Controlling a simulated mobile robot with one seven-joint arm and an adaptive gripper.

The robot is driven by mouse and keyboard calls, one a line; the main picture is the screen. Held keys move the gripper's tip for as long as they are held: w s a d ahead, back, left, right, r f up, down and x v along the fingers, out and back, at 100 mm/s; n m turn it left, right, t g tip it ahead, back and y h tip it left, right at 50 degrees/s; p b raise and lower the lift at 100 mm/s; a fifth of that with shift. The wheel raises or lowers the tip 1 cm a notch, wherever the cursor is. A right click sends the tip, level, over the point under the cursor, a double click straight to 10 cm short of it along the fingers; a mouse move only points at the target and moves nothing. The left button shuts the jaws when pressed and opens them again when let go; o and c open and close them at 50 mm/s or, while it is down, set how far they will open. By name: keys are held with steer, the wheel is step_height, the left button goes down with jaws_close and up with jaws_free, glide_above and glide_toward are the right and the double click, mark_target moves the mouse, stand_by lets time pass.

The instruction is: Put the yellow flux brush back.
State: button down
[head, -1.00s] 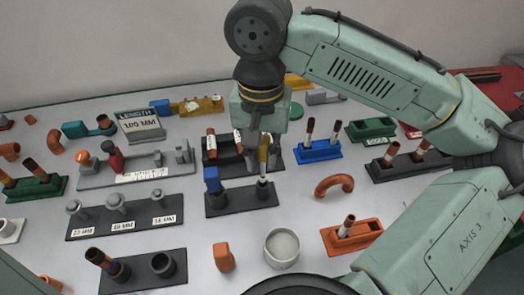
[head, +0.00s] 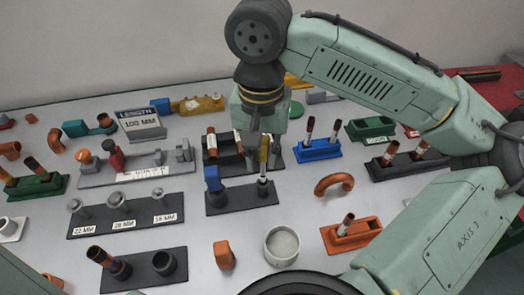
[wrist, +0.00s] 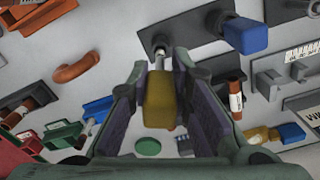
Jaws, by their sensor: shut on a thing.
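The yellow flux brush (head: 264,150) is upright, its yellow handle held between the fingers of my gripper (head: 262,138). In the wrist view my gripper (wrist: 160,105) is shut on the yellow handle (wrist: 160,95), with the pale shaft running out beyond it. The lower end of the shaft meets the right part of a black two-place holder (head: 240,200); whether it is fully seated I cannot tell. A blue-handled brush (head: 213,178) stands in the left place of that holder. The holder also shows in the wrist view (wrist: 185,32).
A black rack with brown-handled pieces (head: 212,165) stands just behind the holder. A blue block holder (head: 318,152) is to the right, an orange pipe bend (head: 334,184) at front right. A grey cup (head: 282,245) and an orange fitting (head: 224,255) stand in front.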

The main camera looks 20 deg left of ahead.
steer(key=shift+f+b, duration=1.5)
steer(key=shift+f, duration=1.1)
steer(key=c, duration=1.4)
jaws_free()
steer(key=shift+r, duration=0.1)
step_height(320, 180, up, 12)
steer(key=shift+f, duration=0.1)
